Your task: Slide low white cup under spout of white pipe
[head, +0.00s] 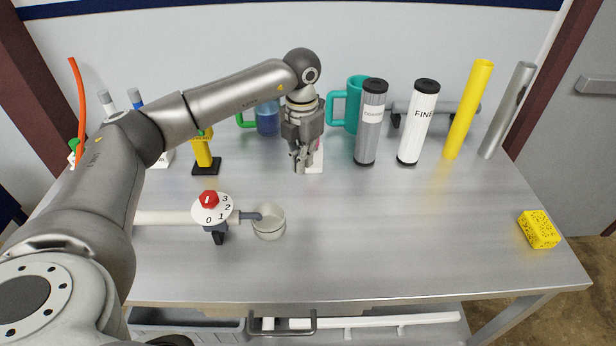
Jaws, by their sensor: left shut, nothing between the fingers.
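In the head view, the low white cup (270,225) stands on the metal table, at the spout end of the white pipe (165,217). The grey spout (248,216) reaches to the cup's left rim; I cannot tell how far it extends over the opening. A white dial with a red knob (209,199) sits on the pipe, marked with numbers. My left gripper (299,170) is shut and empty, pointing down behind the cup and apart from it. A small white item behind the gripper is partly hidden. My right gripper is not in view.
At the back stand a teal mug (354,100), a grey cylinder (371,122), a white "FINE" cylinder (417,122), a yellow tube (468,110) and a grey tube (507,110). A yellow sponge (539,230) lies at right. The table's middle right is clear.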

